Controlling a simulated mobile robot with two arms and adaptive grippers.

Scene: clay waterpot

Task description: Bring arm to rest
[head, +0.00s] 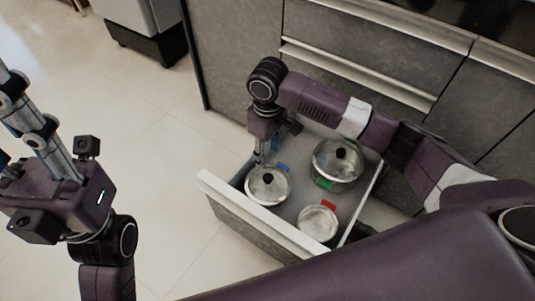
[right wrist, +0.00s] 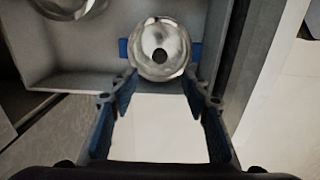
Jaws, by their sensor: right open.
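My right gripper (head: 266,154) reaches down over the left side of the open drawer, close to a lidded metal pot (head: 268,184). In the right wrist view its blue-padded fingers (right wrist: 159,88) are spread apart with nothing between them. The pot (right wrist: 160,35) with a dark knob and blue handles lies just past the fingertips; I cannot tell whether they touch it. My right arm (head: 320,105) bends across the drawer from the right. My left gripper (head: 25,125) is raised at the left edge, partly cut off, so its opening is unclear.
The drawer's front panel (head: 250,218) sticks out from the grey cabinets (head: 375,50). It also holds a larger lidded pot (head: 338,163) and a smaller one (head: 318,222). A dark-based bin (head: 150,40) stands at the back left. Tiled floor (head: 165,165) is clear left of the drawer.

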